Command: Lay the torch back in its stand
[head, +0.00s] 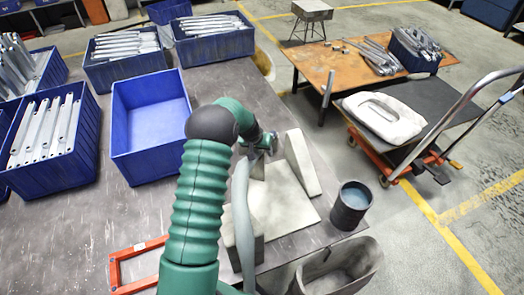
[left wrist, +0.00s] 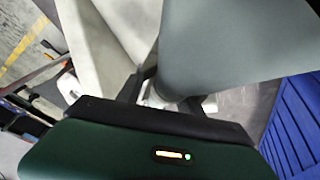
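My left gripper (head: 262,150) is beyond the bend of my green arm, at the far side of the pale metal workpiece, with its fingers partly hidden. A pale grey-green curved tube, which looks like the torch (head: 243,215), runs from the gripper toward the bottom edge. In the left wrist view a broad grey-green body, apparently the torch (left wrist: 235,40), narrows toward the space between the two dark fingers (left wrist: 168,92). The gripper appears closed around it, though the contact is partly hidden. I cannot make out the stand for certain. My right gripper is not in view.
The workpiece, a flat plate (head: 285,200) with an upright fin (head: 301,162), lies on the dark table. A dark cup (head: 350,207) stands right of it. An empty blue bin (head: 150,110) and bins of brackets are left. A red frame (head: 130,268) lies at the front.

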